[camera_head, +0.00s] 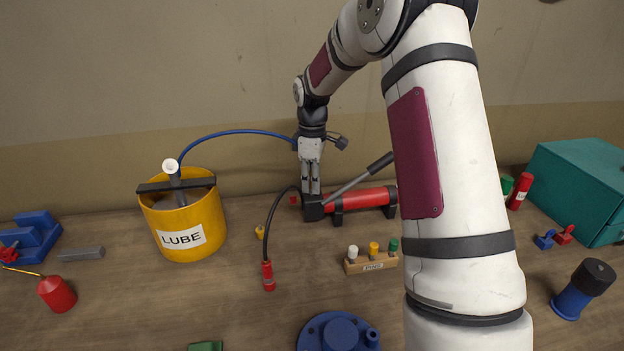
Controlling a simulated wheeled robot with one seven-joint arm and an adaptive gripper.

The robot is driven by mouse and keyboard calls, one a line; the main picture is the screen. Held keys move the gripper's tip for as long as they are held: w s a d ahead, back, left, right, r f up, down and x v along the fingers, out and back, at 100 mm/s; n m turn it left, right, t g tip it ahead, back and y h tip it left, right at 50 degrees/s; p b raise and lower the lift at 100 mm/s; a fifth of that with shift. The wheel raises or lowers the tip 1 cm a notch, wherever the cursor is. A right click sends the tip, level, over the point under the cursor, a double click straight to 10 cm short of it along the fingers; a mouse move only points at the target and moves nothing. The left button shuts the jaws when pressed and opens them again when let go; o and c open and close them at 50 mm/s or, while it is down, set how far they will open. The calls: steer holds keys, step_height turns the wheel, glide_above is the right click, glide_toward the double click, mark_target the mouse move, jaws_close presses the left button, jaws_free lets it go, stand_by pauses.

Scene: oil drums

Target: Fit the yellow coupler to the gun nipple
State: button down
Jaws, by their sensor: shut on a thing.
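A red grease gun (360,198) lies level in black supports at the back of the bench. It has a black head (313,208), a slanted lever and a black hose. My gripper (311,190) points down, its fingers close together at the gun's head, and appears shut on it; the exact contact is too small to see. The hose curves down to a red end piece (268,276) at the front. A yellow piece (374,248), possibly the coupler, stands in a wooden block between a white and a green one. Another small yellow piece (260,232) lies by the hose. I cannot make out the nipple.
A yellow LUBE drum (183,222) stands left, its blue hose running toward my wrist. The wooden block (370,264) is right of the hose. A blue round part (338,332) lies in front. A teal box (580,185) is at right. My arm hides the bench right of centre.

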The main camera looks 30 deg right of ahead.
steer(key=shift+f, duration=0.45)
steer(key=c, duration=1.4)
jaws_free()
steer(key=shift+r, duration=0.1)
step_height(320, 180, up, 12)
steer(key=shift+f, duration=0.1)
